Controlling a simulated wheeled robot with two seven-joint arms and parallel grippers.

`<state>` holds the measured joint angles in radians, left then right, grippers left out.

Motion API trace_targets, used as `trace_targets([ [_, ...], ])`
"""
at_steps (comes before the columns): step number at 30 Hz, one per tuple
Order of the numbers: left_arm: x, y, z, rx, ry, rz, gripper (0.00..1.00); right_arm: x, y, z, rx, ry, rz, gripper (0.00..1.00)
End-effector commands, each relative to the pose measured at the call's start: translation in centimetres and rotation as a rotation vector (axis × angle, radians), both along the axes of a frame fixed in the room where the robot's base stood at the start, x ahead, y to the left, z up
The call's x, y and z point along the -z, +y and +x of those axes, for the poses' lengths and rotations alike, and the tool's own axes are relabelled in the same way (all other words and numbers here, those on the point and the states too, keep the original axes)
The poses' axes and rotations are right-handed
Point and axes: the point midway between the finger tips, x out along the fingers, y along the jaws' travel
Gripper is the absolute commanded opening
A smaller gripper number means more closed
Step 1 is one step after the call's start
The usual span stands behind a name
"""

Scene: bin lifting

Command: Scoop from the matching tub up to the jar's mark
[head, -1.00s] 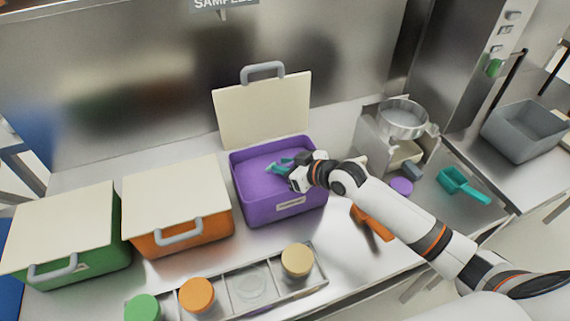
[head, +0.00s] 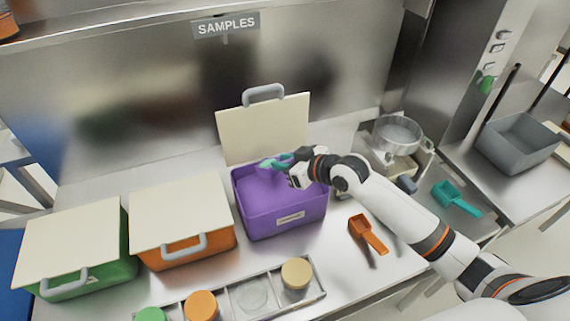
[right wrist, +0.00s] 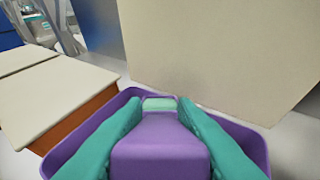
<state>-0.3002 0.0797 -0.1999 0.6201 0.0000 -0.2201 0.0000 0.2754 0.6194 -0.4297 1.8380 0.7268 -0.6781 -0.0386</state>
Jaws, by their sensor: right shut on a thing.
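The purple tub (head: 290,222) stands open with its pale lid (head: 263,130) upright behind it. Purple contents show inside. My right gripper (head: 280,163) is over the tub's back part, with its teal fingers (right wrist: 105,140) shut on a purple scoop (right wrist: 160,146). The scoop's bowl is mostly hidden, so I cannot tell its load. An open clear jar (head: 252,297) stands in the front rack (head: 318,283); its mark and fill level are too small to read. The orange tub (head: 190,252) and the green tub (head: 100,280) are shut. My left gripper is not seen.
Jars with tan (head: 296,272), orange (head: 201,304) and green lids (head: 151,315) share the rack. An orange scoop (head: 367,233) and a teal scoop (head: 456,198) lie to the right. A metal pan (head: 398,134) and a grey bin (head: 517,137) stand beyond.

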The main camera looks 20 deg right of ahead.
Motion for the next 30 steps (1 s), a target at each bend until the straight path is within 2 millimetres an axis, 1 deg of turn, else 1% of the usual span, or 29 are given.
trace_targets([
  [1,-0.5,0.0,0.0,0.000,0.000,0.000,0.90,-0.8,0.0,0.0,0.000,-0.002,0.000,0.05],
  [14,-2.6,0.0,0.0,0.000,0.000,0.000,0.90,-4.2,0.0,0.0,0.001,-0.002,0.001,0.05],
  [15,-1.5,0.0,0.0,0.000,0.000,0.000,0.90,-3.4,0.0,-0.1,0.000,-0.012,0.008,0.05],
  [16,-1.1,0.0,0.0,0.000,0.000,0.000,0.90,-3.2,-0.1,-0.1,0.000,-0.023,0.015,0.05],
  [30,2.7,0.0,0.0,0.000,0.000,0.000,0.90,-3.1,-0.3,-0.6,0.000,-0.162,0.097,0.05],
])
